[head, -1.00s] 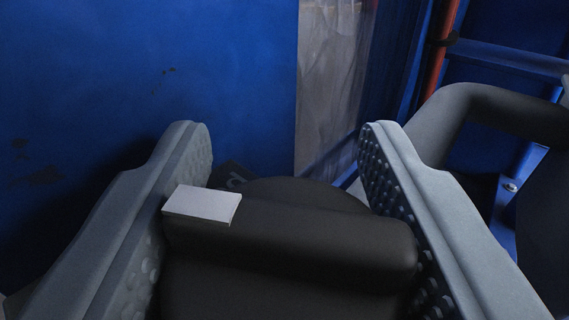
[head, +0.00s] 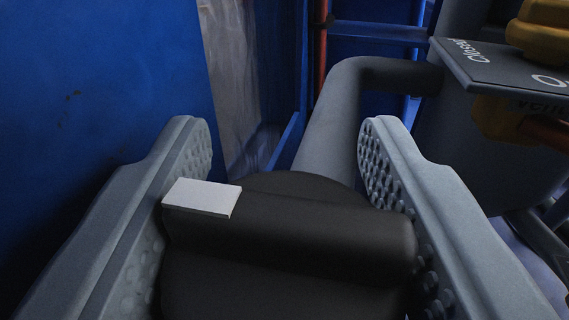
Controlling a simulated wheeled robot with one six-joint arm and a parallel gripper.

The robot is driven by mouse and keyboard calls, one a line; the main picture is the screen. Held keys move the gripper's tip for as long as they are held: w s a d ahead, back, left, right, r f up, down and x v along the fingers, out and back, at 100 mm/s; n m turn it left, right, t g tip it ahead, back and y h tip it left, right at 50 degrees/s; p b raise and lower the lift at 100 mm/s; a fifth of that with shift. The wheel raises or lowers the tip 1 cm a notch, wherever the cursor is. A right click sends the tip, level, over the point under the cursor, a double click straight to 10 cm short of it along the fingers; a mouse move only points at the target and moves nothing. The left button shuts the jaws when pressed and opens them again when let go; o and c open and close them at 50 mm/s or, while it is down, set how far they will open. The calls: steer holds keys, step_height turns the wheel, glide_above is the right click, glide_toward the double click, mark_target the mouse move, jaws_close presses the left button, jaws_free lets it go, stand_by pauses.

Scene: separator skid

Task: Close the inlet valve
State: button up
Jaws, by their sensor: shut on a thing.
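A black valve handle (head: 300,240), a thick bar on a round dark hub, fills the lower middle of the head view. A white rectangular mark (head: 202,197) sits on its left end. My gripper (head: 290,170) has its two grey, studded fingers on either end of the handle, shut on it. The handle lies across the gap between the fingers. The valve body below the handle is hidden. No lettering names this handle in view, so I cannot confirm that it is the inlet valve.
A blue wall (head: 100,90) stands close on the left. A grey bent pipe (head: 345,110) runs just beyond the handle. At upper right are a dark plate (head: 500,65) lettered "Closed", a yellow part (head: 545,30) and a grey vessel (head: 480,150).

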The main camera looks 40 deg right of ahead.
steer(key=shift+m+g+h, duration=0.5)
steer(key=shift+h, duration=0.1)
steer(key=o, duration=0.7)
steer(key=shift+s, duration=0.1)
steer(key=v, duration=1.7)
steer(key=shift+s, duration=0.15)
steer(key=shift+r, duration=0.15)
